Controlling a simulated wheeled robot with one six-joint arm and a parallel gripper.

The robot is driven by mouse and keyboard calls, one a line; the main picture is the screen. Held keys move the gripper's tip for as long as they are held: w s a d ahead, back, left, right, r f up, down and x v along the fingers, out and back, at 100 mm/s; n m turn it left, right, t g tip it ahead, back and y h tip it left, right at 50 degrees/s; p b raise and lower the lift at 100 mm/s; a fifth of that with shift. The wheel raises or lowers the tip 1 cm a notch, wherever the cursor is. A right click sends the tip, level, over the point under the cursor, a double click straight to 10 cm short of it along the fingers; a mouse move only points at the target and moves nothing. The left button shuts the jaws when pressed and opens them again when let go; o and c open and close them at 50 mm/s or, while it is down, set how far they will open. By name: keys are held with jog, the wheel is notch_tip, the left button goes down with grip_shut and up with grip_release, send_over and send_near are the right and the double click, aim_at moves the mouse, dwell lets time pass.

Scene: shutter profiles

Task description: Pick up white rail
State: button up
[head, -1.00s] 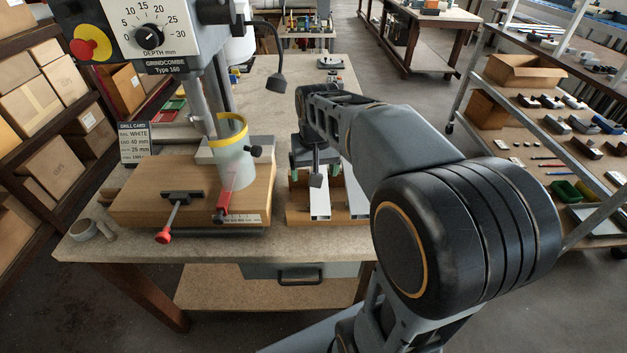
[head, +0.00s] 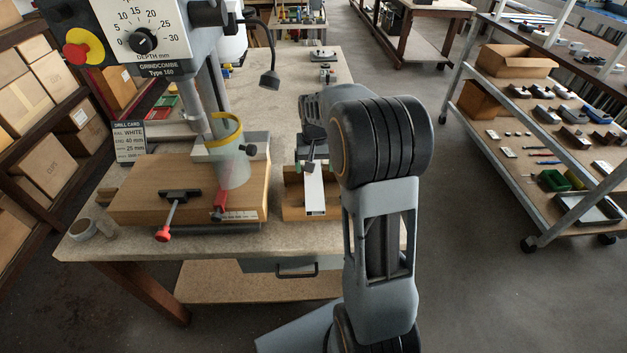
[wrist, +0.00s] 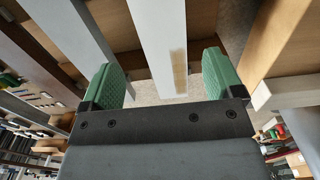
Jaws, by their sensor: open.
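The white rail (head: 315,196) lies lengthwise on the wooden rack (head: 293,207) to the right of the drill press in the head view. In the wrist view the white rail (wrist: 160,38) runs down between the two green fingers of my gripper (wrist: 162,80), with a gap on each side. My gripper is open and does not hold it. In the head view my gripper (head: 311,167) is over the rail, partly hidden by my arm. A greyer rail (wrist: 68,28) lies left of it in the wrist view.
The drill press (head: 150,40) with its wooden base (head: 130,200) and red-knobbed clamp (head: 163,234) stands close on the left. A drill card (head: 130,142) reads WHITE, END 40 mm, 25 mm. A mug (head: 90,228) stands at the bench's left front. Shelving (head: 560,150) is at right.

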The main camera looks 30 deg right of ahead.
aim_at(313, 178)
jog(key=shift+w+a+f+p, duration=0.1)
jog(key=shift+f+p, duration=0.2)
jog(key=shift+f, duration=1.05)
jog(key=shift+w+a+f+p, duration=0.1)
jog(key=shift+f+p, duration=0.2)
jog(key=shift+f, duration=1)
jog(key=shift+c, duration=0.4)
jog(key=c, duration=1)
jog(key=shift+r, duration=0.1)
